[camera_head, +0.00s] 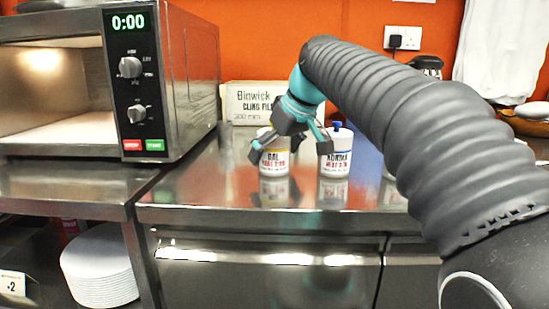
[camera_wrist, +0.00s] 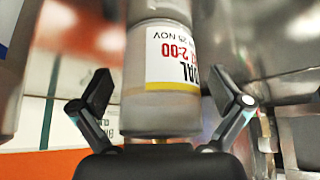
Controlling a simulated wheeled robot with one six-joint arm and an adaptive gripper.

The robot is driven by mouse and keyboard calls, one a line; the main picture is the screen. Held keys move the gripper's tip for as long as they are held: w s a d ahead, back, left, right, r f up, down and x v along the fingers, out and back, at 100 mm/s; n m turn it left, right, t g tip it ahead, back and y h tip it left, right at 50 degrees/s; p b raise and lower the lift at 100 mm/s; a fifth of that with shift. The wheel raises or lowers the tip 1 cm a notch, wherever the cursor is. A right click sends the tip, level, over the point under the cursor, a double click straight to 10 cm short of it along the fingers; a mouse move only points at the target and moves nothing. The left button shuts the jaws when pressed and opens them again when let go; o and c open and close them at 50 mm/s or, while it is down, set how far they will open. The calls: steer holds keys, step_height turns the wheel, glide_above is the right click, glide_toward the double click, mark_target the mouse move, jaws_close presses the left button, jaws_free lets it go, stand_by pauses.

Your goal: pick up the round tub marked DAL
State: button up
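The DAL tub (camera_head: 275,160) is a round white tub with a yellow band and a red-printed label, upright on the steel counter. My gripper (camera_head: 290,151) is open above and in front of it, one finger on each side. The right finger hangs between it and the KORMA tub (camera_head: 336,160). In the wrist view the DAL tub (camera_wrist: 160,105) appears upside down between the spread fingers of my gripper (camera_wrist: 160,92). A gap shows at the left finger; the right finger is closer, and I cannot tell whether it touches.
The KORMA tub, with a blue top, stands close on the right. A cling film box (camera_head: 250,100) is behind the tubs. A microwave (camera_head: 190,80) stands at the left. The counter front (camera_head: 215,190) is clear. White plates (camera_head: 100,268) are stacked below.

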steer(key=c, duration=1.2)
steer(key=shift+c, duration=0.8)
steer(key=shift+r, duration=0.15)
